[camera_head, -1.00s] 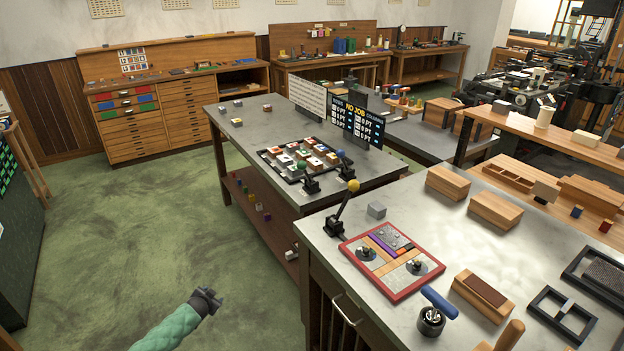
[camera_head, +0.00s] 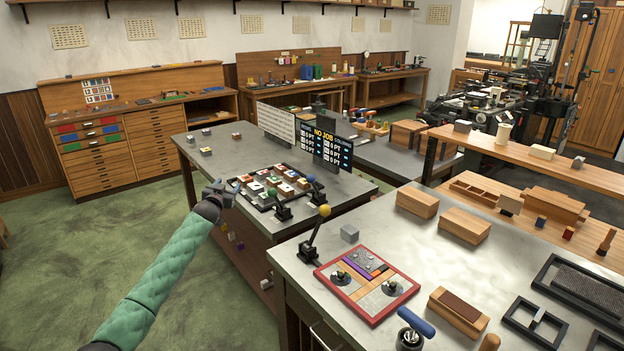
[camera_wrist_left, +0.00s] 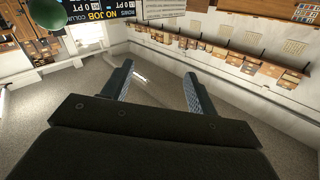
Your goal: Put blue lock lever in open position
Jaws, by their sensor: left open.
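A short black lever with a blue knob (camera_head: 311,180) stands on the middle grey table, right of the type tray (camera_head: 240,182). A similar lever with a green knob (camera_head: 272,192) stands left of it. My left gripper (camera_head: 218,188) is at the table's left edge, left of both levers and touching neither as far as I can tell. In the left wrist view its jaws (camera_wrist_left: 158,75) are apart and empty. A dark green ball (camera_wrist_left: 36,14) shows at that view's upper left; the blue knob is not seen there. My right gripper is out of view.
A yellow-knobbed lever (camera_head: 325,211) stands on the front table beside a red-framed form (camera_head: 368,318). A job board (camera_head: 325,145) stands behind the levers. The middle table's left part is mostly clear.

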